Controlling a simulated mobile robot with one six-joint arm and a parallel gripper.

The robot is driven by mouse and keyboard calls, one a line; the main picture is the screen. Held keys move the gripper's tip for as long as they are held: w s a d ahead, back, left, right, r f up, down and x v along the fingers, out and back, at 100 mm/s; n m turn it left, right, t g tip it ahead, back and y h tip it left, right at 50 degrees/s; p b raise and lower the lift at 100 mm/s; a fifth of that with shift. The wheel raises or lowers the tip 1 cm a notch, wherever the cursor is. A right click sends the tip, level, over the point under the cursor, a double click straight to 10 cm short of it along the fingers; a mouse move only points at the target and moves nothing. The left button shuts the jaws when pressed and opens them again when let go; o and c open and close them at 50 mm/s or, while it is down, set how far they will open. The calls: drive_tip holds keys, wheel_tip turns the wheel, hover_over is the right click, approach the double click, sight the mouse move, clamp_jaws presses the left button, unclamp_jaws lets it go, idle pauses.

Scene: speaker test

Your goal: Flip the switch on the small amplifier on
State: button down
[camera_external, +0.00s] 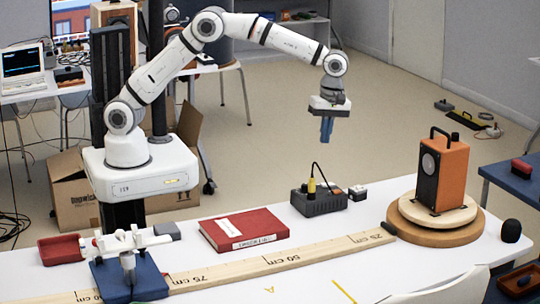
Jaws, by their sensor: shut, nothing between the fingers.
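A small dark grey box (313,205), which looks like the amplifier, sits on the white table right of the red book. A yellow plug (311,187) with a black cable stands up from its top. My gripper (326,138) points down with blue fingers, shut and empty. It hangs in the air above the grey box, clearly apart from it.
An orange speaker (453,175) stands on a round wooden turntable (435,235) at the right. A small black-and-white block (357,193) is beside the box. A red book (243,229), a long wooden ruler (300,256) and a microphone-like black knob (511,230) lie around.

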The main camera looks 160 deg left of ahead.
sight(327, 185)
drive_tip(key=a, duration=0.1)
drive_tip(key=s+a+n, duration=0.1)
drive_tip(key=a, duration=0.1)
drive_tip(key=shift+s+a+r+n+p, duration=0.15)
drive_tip(key=shift+s+r+n+p, duration=0.15)
drive_tip(key=shift+n+p, duration=0.1)
drive_tip(key=shift+f, duration=0.1)
drive_tip(key=f, duration=0.4)
drive_tip(key=d+f+p, duration=0.1)
drive_tip(key=f, duration=0.4)
drive_tip(key=d+f, duration=0.1)
drive_tip(key=f, duration=0.3)
drive_tip(key=shift+f, duration=0.4)
